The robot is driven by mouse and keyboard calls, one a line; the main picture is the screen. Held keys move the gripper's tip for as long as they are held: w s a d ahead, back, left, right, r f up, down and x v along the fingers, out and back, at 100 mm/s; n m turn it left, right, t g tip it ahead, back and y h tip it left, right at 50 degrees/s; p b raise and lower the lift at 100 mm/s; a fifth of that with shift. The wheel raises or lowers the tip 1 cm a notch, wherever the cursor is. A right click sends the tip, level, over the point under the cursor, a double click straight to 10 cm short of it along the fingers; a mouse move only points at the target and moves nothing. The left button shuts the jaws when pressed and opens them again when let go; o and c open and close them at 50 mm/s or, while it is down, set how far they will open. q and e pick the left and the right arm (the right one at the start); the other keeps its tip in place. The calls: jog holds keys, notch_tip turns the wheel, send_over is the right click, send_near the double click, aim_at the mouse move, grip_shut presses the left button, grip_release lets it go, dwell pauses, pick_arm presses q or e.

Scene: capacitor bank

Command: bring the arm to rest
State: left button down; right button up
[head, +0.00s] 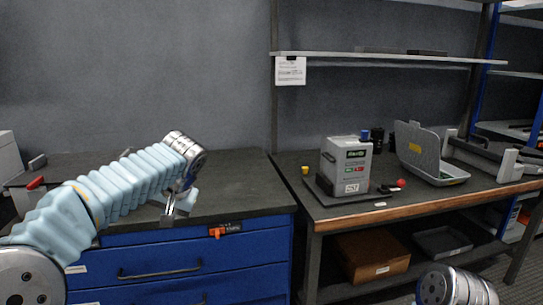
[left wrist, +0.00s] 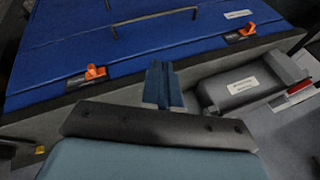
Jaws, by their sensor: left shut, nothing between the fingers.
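My left arm, in a pale blue sleeve, reaches in from the left in the head view and bends down at its silver joint. My left gripper (head: 168,217) hangs in front of the blue drawer cabinet's dark top. In the left wrist view its fingers (left wrist: 163,88) are together with nothing between them. The grey capacitor unit (head: 346,165) stands upright on the right workbench, well apart from the gripper. Only a silver joint of my right arm shows at the lower right of the head view; its gripper is out of view.
The blue drawer cabinet (head: 190,262) has an orange latch (head: 217,232) near its top edge. In the left wrist view a grey labelled device (left wrist: 245,87) lies close to the fingers. An open grey case (head: 425,150) and small parts are on the workbench. A shelf (head: 390,60) hangs above.

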pick_arm(q)
jog(key=s+d+f+m+g+h, duration=0.15)
jog(key=d+f, duration=0.25)
jog(key=f, duration=0.7)
jog(key=s+d+f+h, duration=0.2)
jog(key=d+f+h, duration=0.1)
jog(key=f, duration=0.8)
jog(key=s+d+f+m+g+h, duration=0.15)
jog(key=d+f, duration=0.25)
jog(key=f, duration=0.6)
jog(key=s+d+f+n+h, duration=0.1)
jog(key=s+f+n, duration=0.1)
jog(key=s+f, duration=0.6)
jog(key=s+d+f+n+h, duration=0.1)
jog(key=s+f+n+h, duration=0.1)
jog(key=s+f, duration=0.7)
jog(key=s+n, duration=0.1)
jog(key=s, duration=0.4)
jog(key=shift+s+d, duration=0.25)
